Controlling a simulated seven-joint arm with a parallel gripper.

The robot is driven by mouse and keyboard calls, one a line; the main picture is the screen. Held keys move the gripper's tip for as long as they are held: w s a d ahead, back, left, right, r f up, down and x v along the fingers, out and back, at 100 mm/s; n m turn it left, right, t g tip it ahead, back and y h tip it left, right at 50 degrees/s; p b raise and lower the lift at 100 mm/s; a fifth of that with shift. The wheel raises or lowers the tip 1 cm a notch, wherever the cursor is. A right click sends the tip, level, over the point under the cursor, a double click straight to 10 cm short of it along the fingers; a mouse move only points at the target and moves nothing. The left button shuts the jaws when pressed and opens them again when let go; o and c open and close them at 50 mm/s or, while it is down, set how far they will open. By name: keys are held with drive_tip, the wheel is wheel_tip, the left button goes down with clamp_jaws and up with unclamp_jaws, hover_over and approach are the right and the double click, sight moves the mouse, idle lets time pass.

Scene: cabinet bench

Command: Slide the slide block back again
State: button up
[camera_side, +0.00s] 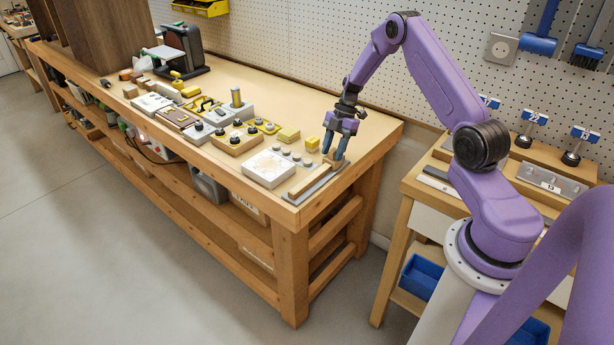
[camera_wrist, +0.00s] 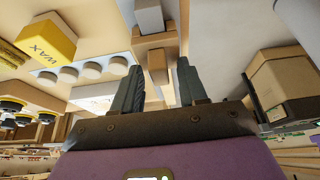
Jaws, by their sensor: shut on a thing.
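The slide (camera_side: 318,187) is a grey base with a long wooden strip (camera_side: 308,180) on it, at the near right corner of the bench. My gripper (camera_side: 334,160) reaches down to the far end of this slide, fingers pointing down. In the wrist view a wooden slide block (camera_wrist: 157,66) lies between the two fingers of my gripper (camera_wrist: 158,75). My gripper is shut on that block. In the side view the fingers mostly hide the block.
A white box with several round grey knobs (camera_wrist: 93,68) is close beside my gripper. A yellow block marked WAX (camera_wrist: 45,40) lies beyond it. The bench's right edge (camera_side: 372,158) is close to the slide.

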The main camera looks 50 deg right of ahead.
drive_tip(key=shift+s+d+f, duration=0.2)
drive_tip(key=shift+d+f, duration=0.5)
drive_tip(key=shift+d, duration=0.2)
drive_tip(key=o, duration=0.4)
drive_tip(key=shift+o, duration=0.2)
drive_tip(key=shift+w+d+r, duration=0.1)
drive_tip(key=shift+w+r, duration=0.1)
drive_tip(key=shift+r, duration=1.55)
wheel_tip(320, 180, up, 8)
